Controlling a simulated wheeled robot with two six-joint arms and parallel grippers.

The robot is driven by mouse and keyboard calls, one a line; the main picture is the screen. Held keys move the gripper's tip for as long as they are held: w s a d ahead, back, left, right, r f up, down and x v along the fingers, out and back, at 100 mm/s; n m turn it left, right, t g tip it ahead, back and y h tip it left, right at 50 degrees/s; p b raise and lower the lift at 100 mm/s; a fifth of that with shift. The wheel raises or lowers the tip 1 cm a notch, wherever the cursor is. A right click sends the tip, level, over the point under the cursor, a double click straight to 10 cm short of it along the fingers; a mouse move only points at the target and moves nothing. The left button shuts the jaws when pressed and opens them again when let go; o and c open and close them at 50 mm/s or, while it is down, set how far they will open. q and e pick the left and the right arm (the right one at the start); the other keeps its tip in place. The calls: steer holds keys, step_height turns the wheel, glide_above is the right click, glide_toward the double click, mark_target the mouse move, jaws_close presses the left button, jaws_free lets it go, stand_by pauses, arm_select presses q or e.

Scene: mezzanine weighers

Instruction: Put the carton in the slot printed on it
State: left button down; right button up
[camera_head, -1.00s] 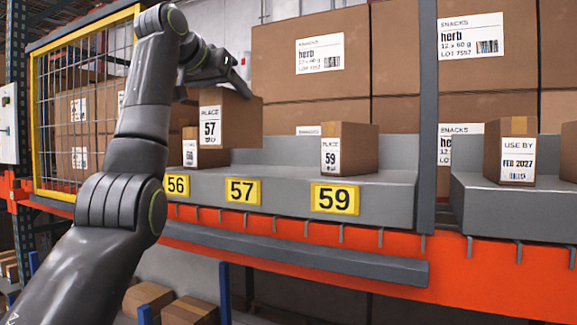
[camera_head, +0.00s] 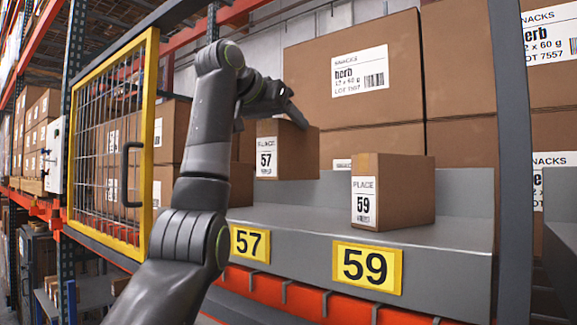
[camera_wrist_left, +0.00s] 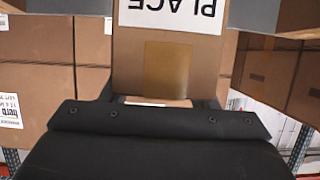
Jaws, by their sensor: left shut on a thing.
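The brown carton (camera_head: 306,150), labelled PLACE 57, is at the back of the grey shelf, above and behind the yellow 57 plate (camera_head: 250,243). My left gripper (camera_head: 291,113) is shut on its top from above. The left wrist view shows the held carton (camera_wrist_left: 207,62) close up, with a tape strip and the upside-down word PLACE. The carton looks upright. My right gripper is not in view.
A carton labelled PLACE 59 (camera_head: 408,190) stands behind the yellow 59 plate (camera_head: 367,267). Large snack cartons (camera_head: 340,75) are stacked behind. A grey post (camera_head: 514,150) rises at right and a yellow-framed mesh gate (camera_head: 149,150) at left. Bare shelf shows in front of the held carton.

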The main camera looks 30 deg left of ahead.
mark_target(288, 154)
arm_select(q)
steer(key=f, duration=0.1)
steer(key=w+f, duration=0.1)
steer(key=f, duration=0.1)
steer(key=shift+w+f, duration=0.35)
steer(key=shift+w, duration=0.05)
steer(key=shift+f, duration=0.15)
steer(key=shift+s+f, duration=0.2)
steer(key=shift+f, duration=0.15)
steer(key=shift+s+f, duration=0.3)
steer(key=shift+f, duration=0.75)
steer(key=shift+w+a+f, duration=0.1)
steer(key=shift+w+f, duration=0.15)
steer(key=shift+f, duration=0.05)
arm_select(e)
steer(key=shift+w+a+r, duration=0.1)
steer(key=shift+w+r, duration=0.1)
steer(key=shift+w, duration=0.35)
